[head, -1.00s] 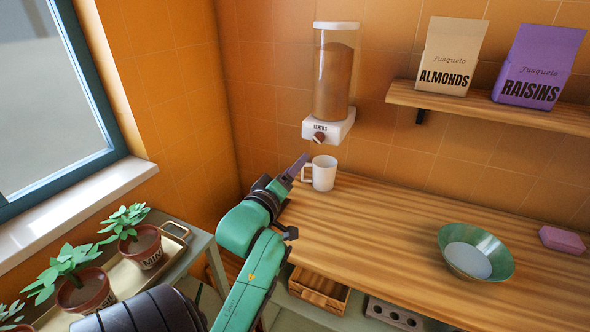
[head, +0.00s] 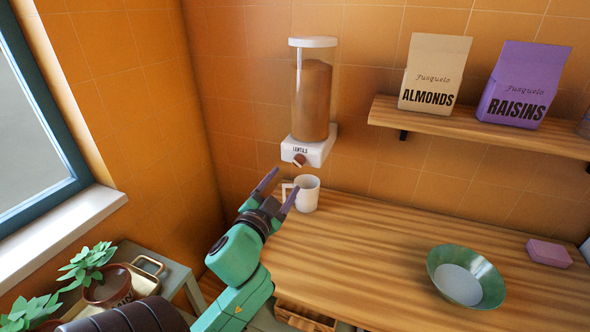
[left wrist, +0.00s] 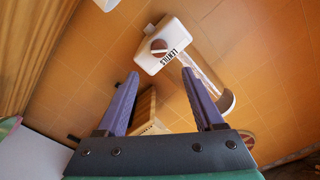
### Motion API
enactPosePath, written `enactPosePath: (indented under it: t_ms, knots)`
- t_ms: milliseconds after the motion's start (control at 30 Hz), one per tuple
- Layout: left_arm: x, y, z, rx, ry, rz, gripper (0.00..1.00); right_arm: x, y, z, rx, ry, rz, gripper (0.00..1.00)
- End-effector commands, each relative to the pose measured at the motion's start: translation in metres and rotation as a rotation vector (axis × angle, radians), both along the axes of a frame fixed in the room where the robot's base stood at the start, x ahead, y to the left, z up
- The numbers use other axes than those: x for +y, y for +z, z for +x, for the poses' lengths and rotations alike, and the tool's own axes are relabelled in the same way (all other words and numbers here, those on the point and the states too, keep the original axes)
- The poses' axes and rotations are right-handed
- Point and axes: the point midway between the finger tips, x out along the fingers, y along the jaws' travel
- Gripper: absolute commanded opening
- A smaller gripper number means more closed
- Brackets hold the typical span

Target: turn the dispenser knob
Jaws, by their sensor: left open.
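The lentil dispenser (head: 311,105) hangs on the orange tiled wall, a clear cylinder of brown contents over a white base marked LENTILS. Its round brown knob (head: 299,160) is on the front of the base; it also shows in the left wrist view (left wrist: 159,47), with a pale bar across it. A white mug (head: 307,194) stands on the counter below the dispenser. My left gripper (head: 282,187) is open and empty, just below and in front of the knob, not touching it. One finger overlaps the mug in the head view; I cannot tell whether they touch. My right gripper is out of view.
A wooden shelf (head: 480,127) at the right holds an almonds bag (head: 433,75) and a raisins bag (head: 524,85). A green bowl (head: 482,268) and a pink block (head: 549,253) sit on the wooden counter (head: 380,250). Potted plants (head: 108,288) stand at the lower left.

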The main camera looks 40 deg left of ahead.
Motion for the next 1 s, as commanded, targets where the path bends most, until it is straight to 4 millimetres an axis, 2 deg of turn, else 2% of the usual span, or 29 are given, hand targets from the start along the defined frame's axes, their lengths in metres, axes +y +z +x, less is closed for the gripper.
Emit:
enactPosePath:
  t_ms: [33, 133, 300, 400, 633, 667, 800, 833, 1000]
  knots:
    - [0.005, 0.007, 0.014, 0.0, 0.0, 0.0, 0.69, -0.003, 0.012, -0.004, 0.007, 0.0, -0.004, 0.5]
    - [0.014, 0.007, 0.038, 0.001, 0.002, -0.001, 0.69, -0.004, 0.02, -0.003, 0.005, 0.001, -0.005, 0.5]
    - [0.024, 0.004, 0.068, 0.0, 0.001, -0.004, 0.69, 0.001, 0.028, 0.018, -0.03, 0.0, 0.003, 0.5]
    - [0.027, 0.003, 0.076, 0.002, 0.002, -0.005, 0.69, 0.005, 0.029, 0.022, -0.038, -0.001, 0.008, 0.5]
    - [0.027, 0.001, 0.077, 0.002, 0.002, -0.006, 0.69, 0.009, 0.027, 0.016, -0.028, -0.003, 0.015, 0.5]
    - [0.027, 0.001, 0.077, 0.002, 0.002, -0.006, 0.61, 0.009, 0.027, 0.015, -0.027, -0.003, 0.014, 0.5]
    - [0.027, 0.001, 0.076, 0.002, 0.002, -0.006, 0.08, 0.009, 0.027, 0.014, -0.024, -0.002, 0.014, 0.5]
    - [0.027, 0.001, 0.076, 0.002, 0.002, -0.006, 0.0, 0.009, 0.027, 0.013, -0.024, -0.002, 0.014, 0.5]
    - [0.027, 0.002, 0.076, 0.021, 0.002, 0.048, 0.0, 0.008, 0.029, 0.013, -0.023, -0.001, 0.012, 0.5]
